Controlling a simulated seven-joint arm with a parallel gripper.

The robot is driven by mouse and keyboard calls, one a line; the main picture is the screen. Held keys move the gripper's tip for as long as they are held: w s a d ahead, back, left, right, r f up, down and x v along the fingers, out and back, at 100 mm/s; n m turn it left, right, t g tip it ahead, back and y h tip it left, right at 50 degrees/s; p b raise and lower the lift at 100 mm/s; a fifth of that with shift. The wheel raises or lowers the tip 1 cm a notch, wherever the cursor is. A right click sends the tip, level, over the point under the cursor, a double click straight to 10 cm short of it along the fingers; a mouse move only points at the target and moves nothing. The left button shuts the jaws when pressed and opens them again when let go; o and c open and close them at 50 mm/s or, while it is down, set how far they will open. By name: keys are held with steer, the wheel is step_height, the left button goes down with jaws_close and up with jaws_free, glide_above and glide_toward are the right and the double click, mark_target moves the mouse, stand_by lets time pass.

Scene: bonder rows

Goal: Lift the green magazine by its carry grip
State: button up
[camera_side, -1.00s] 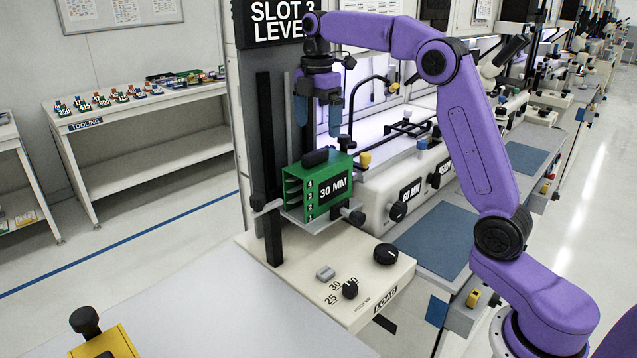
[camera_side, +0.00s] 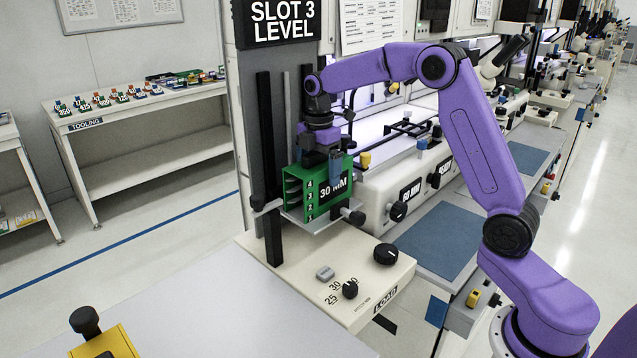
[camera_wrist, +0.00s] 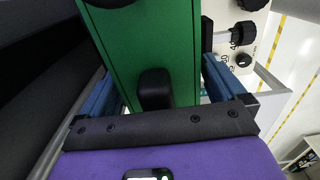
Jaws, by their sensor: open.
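The green magazine (camera_side: 295,197), with a "30 MM" label and numbered slots, sits upright on the small grey shelf (camera_side: 318,221) of the black column. Its black carry grip (camera_wrist: 154,88) is on its top face, which also shows in the wrist view (camera_wrist: 150,40). My gripper (camera_side: 321,170) is lowered over the magazine's top and hides the grip in the side view. In the wrist view my blue fingers (camera_wrist: 160,80) are open, one on each side of the grip, with gaps between. One finger overlaps the label face in the side view.
The column rails (camera_side: 270,150) stand close to the left of the magazine. A white machine with a "60 MM" knob (camera_side: 398,210) is to the right. The knobbed load panel (camera_side: 340,275) lies below. A yellow block (camera_side: 105,343) is at the front left.

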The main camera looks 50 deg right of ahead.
mark_target(319, 154)
steer(key=shift+f, duration=0.25)
steer(key=c, duration=1.4)
steer(key=shift+r, duration=0.6)
step_height(319, 154, up, 3)
steer(key=shift+s+f, duration=0.1)
steer(key=shift+s, duration=0.05)
steer(key=s+a+r+m, duration=0.1)
steer(key=s+r+m, duration=0.2)
steer(key=m, duration=0.3)
steer(key=s+a+r+m, duration=0.1)
steer(key=s+r+m, duration=0.2)
steer(key=s+m, duration=0.2)
steer(key=s+a+r+m, duration=0.2)
steer(key=s+r+m, duration=0.1)
steer(key=m, duration=0.4)
steer(key=shift+s+r, duration=0.35)
steer(key=shift+s, duration=0.2)
